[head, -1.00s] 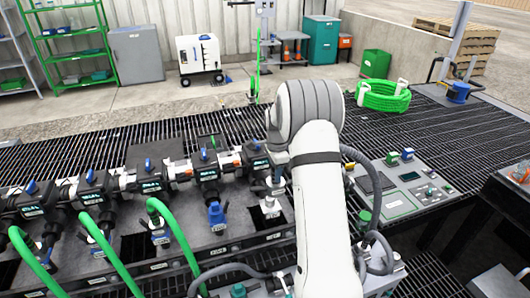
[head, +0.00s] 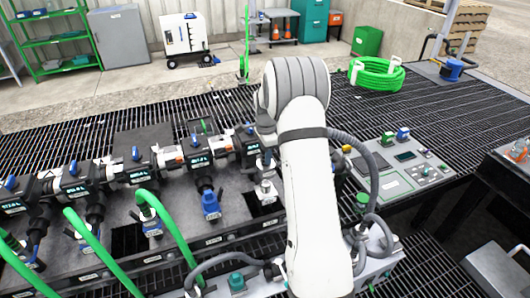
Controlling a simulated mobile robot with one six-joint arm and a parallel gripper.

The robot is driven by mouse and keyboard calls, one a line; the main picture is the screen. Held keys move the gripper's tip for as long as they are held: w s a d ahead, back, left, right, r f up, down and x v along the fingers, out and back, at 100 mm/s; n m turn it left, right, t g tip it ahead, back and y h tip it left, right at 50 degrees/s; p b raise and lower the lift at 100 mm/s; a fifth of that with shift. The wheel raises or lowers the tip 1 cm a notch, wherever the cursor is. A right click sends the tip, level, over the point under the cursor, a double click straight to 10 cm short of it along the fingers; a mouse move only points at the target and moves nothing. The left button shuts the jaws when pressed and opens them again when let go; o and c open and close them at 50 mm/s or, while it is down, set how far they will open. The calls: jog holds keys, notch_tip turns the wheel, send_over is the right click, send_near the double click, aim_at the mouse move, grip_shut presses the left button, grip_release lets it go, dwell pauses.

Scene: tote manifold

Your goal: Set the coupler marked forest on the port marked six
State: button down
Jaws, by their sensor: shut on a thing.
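The manifold (head: 172,157) is a row of black valve bodies with blue handles and small lit displays, running from the left edge to my arm. Below it, a blue coupler (head: 210,204) hangs under one valve, and couplers with green hoses (head: 172,228) stand further left. My gripper (head: 267,166) is at the right end of the row, partly hidden by my arm. It is shut on a pale metallic coupler (head: 266,191), which is upright under the last valve. I cannot tell whether it touches the port there. The port and coupler markings are too small to read.
My arm covers the area right of the manifold. A control panel (head: 398,181) with buttons stands to the right. A teal knob (head: 237,281) is at the front. A coiled green hose (head: 377,75) lies on the grating behind. Open grating lies behind the manifold.

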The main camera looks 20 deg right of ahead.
jog(key=shift+f+b, duration=2.7)
jog(key=shift+f, duration=1.8)
jog(key=c, duration=1)
grip_release()
jog(key=shift+o, duration=0.2)
jog(key=shift+r, duration=0.1)
notch_tip(320, 180, up, 8)
jog(key=shift+f, duration=0.15)
